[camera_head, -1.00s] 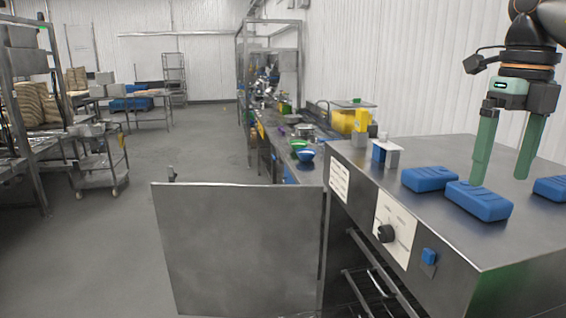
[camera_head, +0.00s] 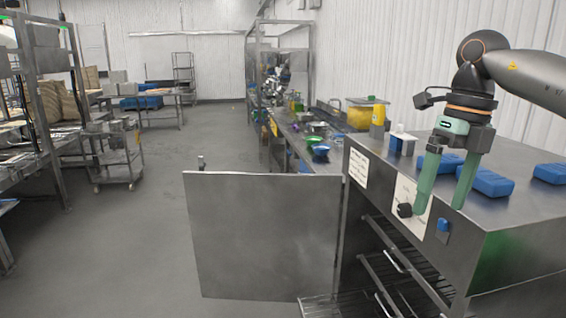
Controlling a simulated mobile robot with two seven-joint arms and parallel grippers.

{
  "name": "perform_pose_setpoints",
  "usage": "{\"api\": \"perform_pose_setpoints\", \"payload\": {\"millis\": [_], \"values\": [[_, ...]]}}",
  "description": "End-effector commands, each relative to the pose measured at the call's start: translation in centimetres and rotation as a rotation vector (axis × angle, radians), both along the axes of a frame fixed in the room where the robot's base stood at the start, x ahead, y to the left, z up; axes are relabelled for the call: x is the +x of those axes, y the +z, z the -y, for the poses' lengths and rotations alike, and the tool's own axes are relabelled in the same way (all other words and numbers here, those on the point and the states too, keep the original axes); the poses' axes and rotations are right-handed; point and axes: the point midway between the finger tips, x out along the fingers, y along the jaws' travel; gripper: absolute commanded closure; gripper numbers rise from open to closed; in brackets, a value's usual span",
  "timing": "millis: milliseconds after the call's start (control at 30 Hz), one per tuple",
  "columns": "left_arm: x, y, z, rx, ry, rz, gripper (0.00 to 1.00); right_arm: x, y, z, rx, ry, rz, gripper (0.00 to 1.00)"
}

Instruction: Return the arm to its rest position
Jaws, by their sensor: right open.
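My right gripper (camera_head: 437,202) has green fingers and hangs pointing down in front of the steel oven's front edge. Its fingers are apart with nothing between them. They overlap the control panel (camera_head: 412,199) in the view; I cannot tell how close they are to it. My right arm (camera_head: 530,80) comes in from the upper right. My left gripper is not in view.
The steel oven (camera_head: 515,215) carries several blue boxes (camera_head: 549,173) on top. Its door (camera_head: 262,235) stands open to the left, showing wire racks (camera_head: 385,275) inside. A long counter (camera_head: 290,130) with dishes runs behind. The floor (camera_head: 130,240) at left is clear.

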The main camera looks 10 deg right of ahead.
Motion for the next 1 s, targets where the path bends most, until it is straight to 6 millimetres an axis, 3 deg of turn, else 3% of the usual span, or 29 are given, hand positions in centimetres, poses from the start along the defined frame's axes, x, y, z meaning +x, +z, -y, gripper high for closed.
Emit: {"api": "perform_pose_setpoints", "payload": {"millis": [33, 233, 400, 500, 700, 800, 1000], "values": [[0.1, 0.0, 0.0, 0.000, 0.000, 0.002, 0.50, 0.6, -2.0, -2.1, 0.039, 0.042, -0.018, 0.00], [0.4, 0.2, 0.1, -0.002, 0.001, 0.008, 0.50, 1.6, -9.3, -11.7, 0.271, 0.188, -0.074, 0.00], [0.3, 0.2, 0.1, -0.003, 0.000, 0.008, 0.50, 0.0, -14.5, -20.6, 0.544, 0.254, -0.144, 0.00], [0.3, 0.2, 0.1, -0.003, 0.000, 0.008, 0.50, -1.6, -16.4, -25.4, 0.718, 0.253, -0.193, 0.00], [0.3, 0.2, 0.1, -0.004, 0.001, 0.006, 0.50, -4.6, -18.0, -33.0, 1.071, 0.155, -0.301, 0.00], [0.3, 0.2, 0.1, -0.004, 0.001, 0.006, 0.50, -5.6, -18.0, -35.7, 1.242, 0.057, -0.355, 0.00], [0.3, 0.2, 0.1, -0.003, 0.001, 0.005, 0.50, -5.6, -17.7, -38.3, 1.548, -0.236, -0.460, 0.00]]}}
